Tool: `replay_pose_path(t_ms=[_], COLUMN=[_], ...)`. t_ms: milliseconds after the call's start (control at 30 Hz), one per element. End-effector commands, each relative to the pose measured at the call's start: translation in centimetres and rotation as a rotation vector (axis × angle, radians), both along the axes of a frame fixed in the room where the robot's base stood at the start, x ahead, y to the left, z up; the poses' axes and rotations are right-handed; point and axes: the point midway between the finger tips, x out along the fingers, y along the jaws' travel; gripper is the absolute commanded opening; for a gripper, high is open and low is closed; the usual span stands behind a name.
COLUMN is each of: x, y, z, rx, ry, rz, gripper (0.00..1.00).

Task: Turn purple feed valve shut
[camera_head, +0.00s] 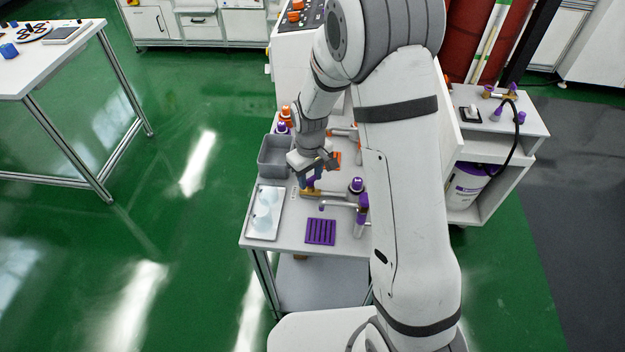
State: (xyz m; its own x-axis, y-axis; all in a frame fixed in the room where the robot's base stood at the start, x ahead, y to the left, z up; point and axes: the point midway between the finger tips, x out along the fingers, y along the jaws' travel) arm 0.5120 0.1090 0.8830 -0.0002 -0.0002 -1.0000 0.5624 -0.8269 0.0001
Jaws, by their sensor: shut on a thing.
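The purple feed valve (309,184) sits low on the worktable, with a brass body (318,194) under its purple handle. My gripper (308,180) reaches down onto the handle from above and is shut on it. My fingers hide much of the handle, so its exact angle cannot be told. A pale pipe (338,204) with purple fittings runs just in front of the valve.
A purple slotted tray (320,243), a white tray (278,213) with pale round items and a grey bin (265,158) stand around the valve. A purple-capped bottle (356,186) is close on the right. A side cart (540,127) stands further right.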

Motion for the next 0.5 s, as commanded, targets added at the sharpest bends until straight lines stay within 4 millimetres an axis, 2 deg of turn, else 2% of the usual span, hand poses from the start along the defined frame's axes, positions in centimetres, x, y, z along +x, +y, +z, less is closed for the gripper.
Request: replay_pose_path(t_ms=[500], x=[-0.02], y=[0.05], z=[-0.2], rx=[0.001], ry=[-0.001], rz=[0.476], gripper=[0.14])
